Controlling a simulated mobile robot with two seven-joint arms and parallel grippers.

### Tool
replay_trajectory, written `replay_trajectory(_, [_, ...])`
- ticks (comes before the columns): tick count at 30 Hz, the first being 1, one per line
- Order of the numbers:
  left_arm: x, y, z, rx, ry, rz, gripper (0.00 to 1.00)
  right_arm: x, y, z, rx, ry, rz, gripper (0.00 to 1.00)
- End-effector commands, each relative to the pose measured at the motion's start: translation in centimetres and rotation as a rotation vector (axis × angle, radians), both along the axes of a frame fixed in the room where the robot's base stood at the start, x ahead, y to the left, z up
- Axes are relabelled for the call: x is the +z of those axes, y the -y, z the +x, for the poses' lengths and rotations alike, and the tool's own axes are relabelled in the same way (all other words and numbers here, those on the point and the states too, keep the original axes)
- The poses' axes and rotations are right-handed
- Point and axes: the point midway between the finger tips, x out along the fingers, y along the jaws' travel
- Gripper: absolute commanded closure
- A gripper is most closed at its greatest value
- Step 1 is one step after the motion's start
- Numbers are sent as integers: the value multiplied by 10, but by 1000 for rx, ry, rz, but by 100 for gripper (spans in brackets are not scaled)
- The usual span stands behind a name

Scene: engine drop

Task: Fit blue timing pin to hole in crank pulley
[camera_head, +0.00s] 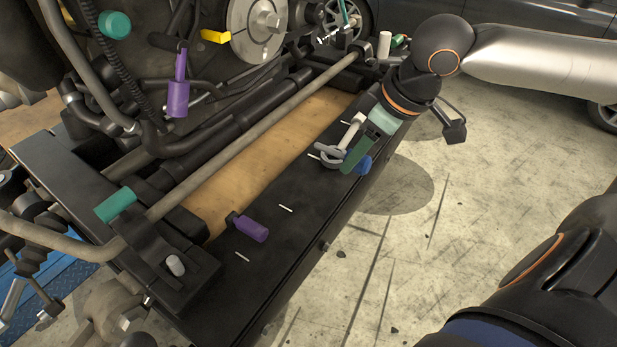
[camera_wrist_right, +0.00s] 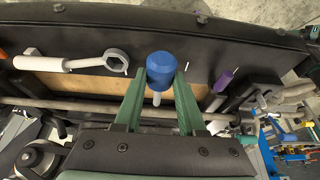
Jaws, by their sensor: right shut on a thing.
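The blue timing pin (camera_wrist_right: 160,68) has a round blue head and a pale shaft. My right gripper (camera_wrist_right: 162,82) is shut on its head, with one green finger on each side and the shaft between them. In the head view the pin (camera_head: 363,165) shows only as a blue patch beside the green fingers of the right gripper (camera_head: 357,158), over the outer edge of the black ledge. I cannot tell whether it touches the ledge. The crank pulley (camera_head: 245,28) is a silver disc on the engine, up and left of the gripper. Its hole is not clear. My left gripper is out of view.
A pale ring wrench (camera_head: 334,155) lies on the black ledge (camera_head: 300,228) beside the gripper. A purple-handled pin (camera_head: 250,228) lies nearer. Another purple handle (camera_head: 178,98) is at the engine. A long bar (camera_head: 250,130) runs between ledge and engine.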

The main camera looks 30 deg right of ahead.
Motion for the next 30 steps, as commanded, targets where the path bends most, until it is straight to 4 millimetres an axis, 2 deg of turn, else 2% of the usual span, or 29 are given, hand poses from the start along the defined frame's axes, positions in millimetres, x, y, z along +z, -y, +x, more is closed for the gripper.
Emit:
replay_trajectory(1, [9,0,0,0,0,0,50,2,-2,1,2,-6,0,100])
replay_trajectory(5, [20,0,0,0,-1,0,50,-1,-7,3,7,-7,4,100])
replay_trajectory(13, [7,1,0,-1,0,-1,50,-18,-23,21,7,-5,-1,100])
replay_trajectory(21, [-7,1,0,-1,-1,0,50,-51,-40,41,4,-4,-1,100])
replay_trajectory(30, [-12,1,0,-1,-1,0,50,-67,-51,52,4,-2,1,100])
